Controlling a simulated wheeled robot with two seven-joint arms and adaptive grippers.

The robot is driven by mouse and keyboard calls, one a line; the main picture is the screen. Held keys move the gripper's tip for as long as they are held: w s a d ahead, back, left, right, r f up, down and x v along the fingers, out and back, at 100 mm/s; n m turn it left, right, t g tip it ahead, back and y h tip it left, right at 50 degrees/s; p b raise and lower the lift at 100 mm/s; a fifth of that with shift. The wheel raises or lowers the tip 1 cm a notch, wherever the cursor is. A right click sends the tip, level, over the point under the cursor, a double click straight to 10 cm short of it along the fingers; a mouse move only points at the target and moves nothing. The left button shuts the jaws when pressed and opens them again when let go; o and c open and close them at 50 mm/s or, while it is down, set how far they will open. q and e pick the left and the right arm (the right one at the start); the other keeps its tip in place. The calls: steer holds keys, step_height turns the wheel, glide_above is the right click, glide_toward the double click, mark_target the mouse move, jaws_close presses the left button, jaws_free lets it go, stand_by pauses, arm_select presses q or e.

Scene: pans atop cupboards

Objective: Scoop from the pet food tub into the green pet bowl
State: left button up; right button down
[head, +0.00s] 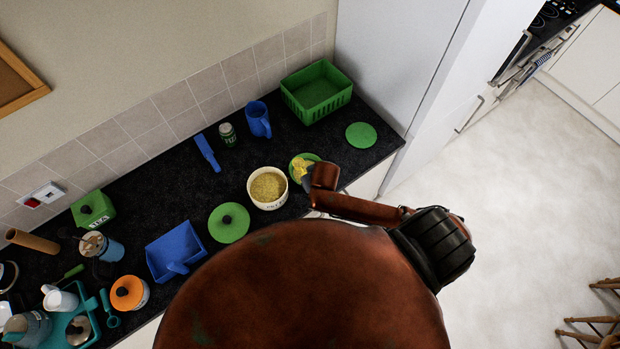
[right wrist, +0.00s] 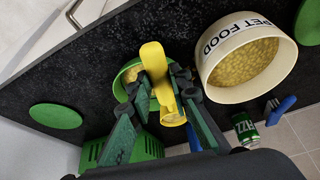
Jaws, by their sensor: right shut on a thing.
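The pet food tub (head: 252,194) is white, round and open, with tan pellets inside. It stands upright on the dark worktop, and its "PET FOOD" lettering shows in the right wrist view (right wrist: 222,48). The green pet bowl (head: 315,157) stands just right of the tub, partly hidden by my right arm; in the right wrist view (right wrist: 119,88) it lies behind the scoop. My right gripper (right wrist: 162,84) is shut on the yellow scoop (right wrist: 153,58), over the bowl. Yellow also shows inside the bowl's rim; I cannot tell how much is food. My left gripper is not in view.
A green lid (head: 228,223) lies left of the tub. A green basket (head: 318,92) and a green disc (head: 361,136) are at the right. The left end is crowded.

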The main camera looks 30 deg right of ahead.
steer(key=shift+f, duration=0.25)
steer(key=shift+s+d+f, duration=0.1)
steer(key=shift+d+f, duration=0.15)
steer(key=shift+d+f+m+t+y+b, duration=0.25)
steer(key=shift+f+y+b, duration=0.15)
steer(key=shift+y+b, duration=0.65)
steer(key=shift+d+f+m+t+y+b, duration=0.25)
steer(key=shift+f+y+b, duration=0.35)
steer(key=shift+y, duration=0.75)
steer(key=shift+d+f+m+t+y+b, duration=0.15)
steer(key=shift+f+m+y+b, duration=0.15)
steer(key=shift+y+b, duration=0.8)
steer(key=shift+s+d+m+t+y+b, duration=0.15)
steer(key=shift+y+b, duration=0.7)
steer(key=shift+b, duration=1.05)
steer(key=shift+w+d+m+t+y+b, duration=0.2)
steer(key=shift+y+b, duration=0.65)
steer(key=shift+b, duration=1.05)
steer(key=shift+d+m+t+y+b, duration=0.15)
steer(key=shift+m+t+y+b, duration=0.3)
steer(key=shift+y+b, duration=1.4)
steer(key=shift+d+m+t+y+b, duration=0.25)
steer(key=shift+m+t+y+b, duration=0.25)
steer(key=shift+b, duration=2.45)
steer(key=shift+r, duration=0.1)
